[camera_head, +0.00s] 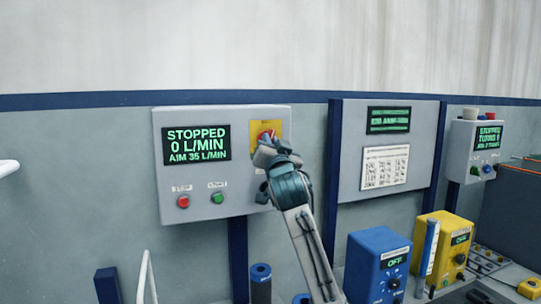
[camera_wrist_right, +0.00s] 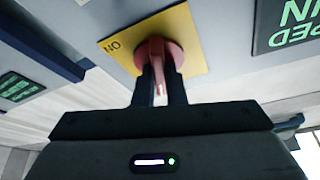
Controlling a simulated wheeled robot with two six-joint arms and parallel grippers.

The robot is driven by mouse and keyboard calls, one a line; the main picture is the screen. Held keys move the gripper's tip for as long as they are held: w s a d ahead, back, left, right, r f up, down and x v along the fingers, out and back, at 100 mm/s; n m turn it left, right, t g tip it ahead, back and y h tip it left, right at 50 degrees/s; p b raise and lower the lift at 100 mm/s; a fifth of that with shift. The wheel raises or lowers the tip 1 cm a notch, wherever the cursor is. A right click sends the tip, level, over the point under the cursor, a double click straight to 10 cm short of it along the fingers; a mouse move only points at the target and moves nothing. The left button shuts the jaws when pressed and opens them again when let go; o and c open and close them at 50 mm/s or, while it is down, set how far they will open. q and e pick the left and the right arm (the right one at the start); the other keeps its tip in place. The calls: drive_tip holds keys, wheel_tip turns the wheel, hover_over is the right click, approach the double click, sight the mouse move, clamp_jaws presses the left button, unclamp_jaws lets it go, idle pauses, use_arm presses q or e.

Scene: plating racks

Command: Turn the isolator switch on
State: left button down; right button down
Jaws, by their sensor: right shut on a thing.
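The isolator switch is a red rotary knob (camera_head: 266,135) on a yellow plate (camera_head: 277,126), at the upper right of a grey control box (camera_head: 240,190) on the wall. In the right wrist view the knob (camera_wrist_right: 172,50) sits on the yellow plate (camera_wrist_right: 190,17), where an upside-down "ON" mark shows left of it. My right gripper (camera_head: 265,150) reaches up from below, and its two dark fingers (camera_wrist_right: 160,82) are shut on the knob's handle. The gripper hides part of the knob in the head view. The box's display (camera_head: 196,144) reads "STOPPED 0 L/MIN AIM 35 L/MIN". My left gripper is out of view.
A red stop button (camera_head: 183,201) and green start button (camera_head: 217,198) sit below the display. A grey panel (camera_head: 345,185) with a paper chart stands to the right. A blue box (camera_head: 365,270) and a yellow box (camera_head: 436,232) stand at lower right, near my right arm.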

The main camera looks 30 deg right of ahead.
use_arm(q)
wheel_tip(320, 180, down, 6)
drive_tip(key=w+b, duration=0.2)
drive_tip(key=b, duration=0.4)
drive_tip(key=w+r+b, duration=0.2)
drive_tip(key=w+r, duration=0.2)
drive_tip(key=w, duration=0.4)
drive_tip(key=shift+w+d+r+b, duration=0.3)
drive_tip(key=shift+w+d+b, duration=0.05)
use_arm(e)
drive_tip(key=shift+m+g+h, duration=0.35)
drive_tip(key=shift+m+g, duration=0.65)
drive_tip(key=shift+m, duration=1.75)
drive_tip(key=shift+m+g+h, duration=0.4)
drive_tip(key=shift+m+g, duration=0.6)
drive_tip(key=shift+m, duration=1.8)
drive_tip(key=shift+m+g+h, duration=0.35)
drive_tip(key=shift+m+g, duration=0.65)
drive_tip(key=shift+m, duration=1.75)
drive_tip(key=c, duration=1.5)
unclamp_jaws()
